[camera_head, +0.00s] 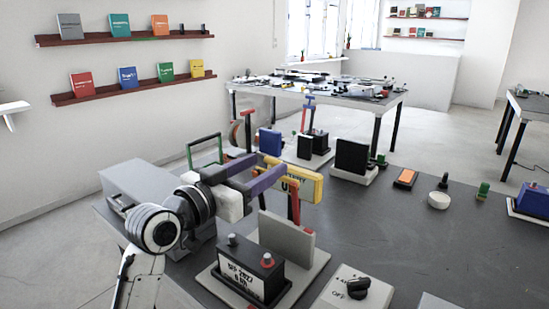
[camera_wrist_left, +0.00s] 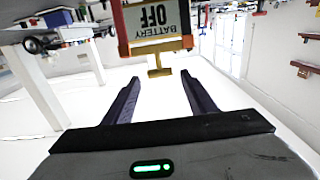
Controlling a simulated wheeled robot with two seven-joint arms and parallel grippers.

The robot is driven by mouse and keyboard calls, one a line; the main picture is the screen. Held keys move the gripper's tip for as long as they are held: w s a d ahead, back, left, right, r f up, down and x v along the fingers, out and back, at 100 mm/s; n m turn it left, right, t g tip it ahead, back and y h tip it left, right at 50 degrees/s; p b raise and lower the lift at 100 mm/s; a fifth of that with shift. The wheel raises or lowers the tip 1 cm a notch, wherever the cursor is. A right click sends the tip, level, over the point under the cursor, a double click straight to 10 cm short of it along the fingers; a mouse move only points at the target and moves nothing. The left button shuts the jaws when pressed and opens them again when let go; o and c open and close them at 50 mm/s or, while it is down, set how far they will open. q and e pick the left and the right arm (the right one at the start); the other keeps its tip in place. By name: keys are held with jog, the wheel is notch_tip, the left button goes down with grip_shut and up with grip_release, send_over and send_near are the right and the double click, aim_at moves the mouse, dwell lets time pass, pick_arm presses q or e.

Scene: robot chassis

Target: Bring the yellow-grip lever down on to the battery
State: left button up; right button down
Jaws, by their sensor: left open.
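The lever stands upright with red arms (camera_head: 294,205) and a yellow grip (camera_head: 308,184) at the top. In the left wrist view its grip (camera_wrist_left: 158,46) appears upside down with the label "BATTERY OFF". The battery (camera_head: 247,277) is a black box with a white label and grey and red terminals, on a pale base in front of the lever. My left gripper (camera_head: 269,167) is open at the grip's left end. In the wrist view its dark purple fingers (camera_wrist_left: 161,78) are spread, with a small yellow T-shaped end between the tips. My right gripper is not in view.
A grey upright plate (camera_head: 286,238) stands between battery and lever. A dial switch (camera_head: 349,291) sits to the right. Blue (camera_head: 270,142) and black (camera_head: 351,157) blocks stand farther back. The table's right middle (camera_head: 400,235) is clear.

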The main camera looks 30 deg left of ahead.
aim_at(271, 161)
pick_arm(q)
jog(key=shift+w+d, duration=0.15)
jog(key=shift+w, duration=1)
jog(key=shift+w+d, duration=0.15)
jog(key=shift+w, duration=1)
jog(key=shift+c, duration=0.6)
